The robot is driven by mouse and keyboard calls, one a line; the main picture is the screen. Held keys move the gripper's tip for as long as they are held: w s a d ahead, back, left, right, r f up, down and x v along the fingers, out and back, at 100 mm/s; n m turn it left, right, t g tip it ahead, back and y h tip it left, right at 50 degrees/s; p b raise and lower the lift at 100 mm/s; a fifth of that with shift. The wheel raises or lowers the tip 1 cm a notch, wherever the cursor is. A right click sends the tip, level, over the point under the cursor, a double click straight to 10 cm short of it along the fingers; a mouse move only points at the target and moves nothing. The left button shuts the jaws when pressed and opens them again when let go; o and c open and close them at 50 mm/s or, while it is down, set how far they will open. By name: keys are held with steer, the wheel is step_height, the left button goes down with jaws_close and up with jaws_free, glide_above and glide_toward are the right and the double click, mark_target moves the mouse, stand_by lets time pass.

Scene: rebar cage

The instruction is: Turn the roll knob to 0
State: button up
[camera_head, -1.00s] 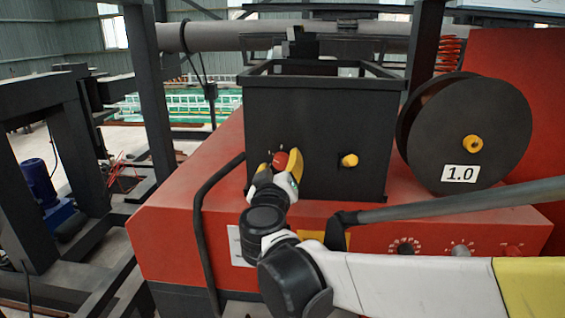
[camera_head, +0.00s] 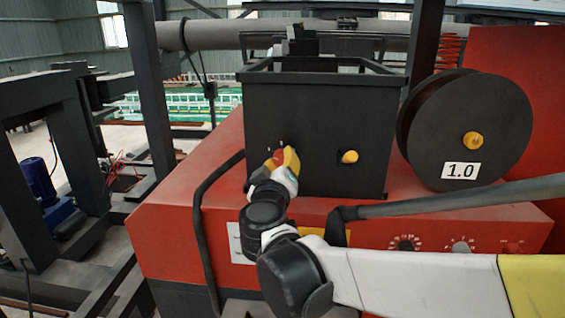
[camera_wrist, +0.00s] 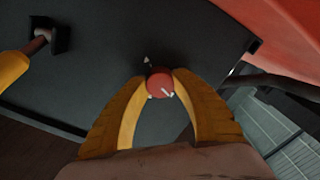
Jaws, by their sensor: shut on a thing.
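The red roll knob (camera_head: 280,158) sits on the front face of the black box (camera_head: 318,120), left of a yellow knob. My gripper (camera_head: 281,160) is at this knob with its yellow fingers shut on it from both sides. In the wrist view the red knob (camera_wrist: 160,84) lies between the fingertips of my gripper (camera_wrist: 160,88). A white pointer mark shows on the knob's face, pointing to the lower right in that view. Small marks sit on the panel around the knob but are too small to read.
A yellow knob (camera_head: 349,157) is to the right on the same box. A black spool (camera_head: 470,120) labelled 1.0 stands on the red machine body (camera_head: 190,220). A black bent bar (camera_head: 203,220) stands left of my arm. More dials (camera_head: 460,246) are at the lower right.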

steer(key=n+b, duration=0.1)
steer(key=n, duration=0.4)
steer(key=shift+b, duration=0.3)
steer(key=n+b, duration=0.1)
steer(key=n, duration=0.4)
steer(key=shift+n, duration=0.3)
steer(key=o, duration=1.2)
steer(key=s, duration=0.8)
steer(key=s+a, duration=0.1)
steer(key=s, duration=0.3)
steer(key=shift+f, duration=0.1)
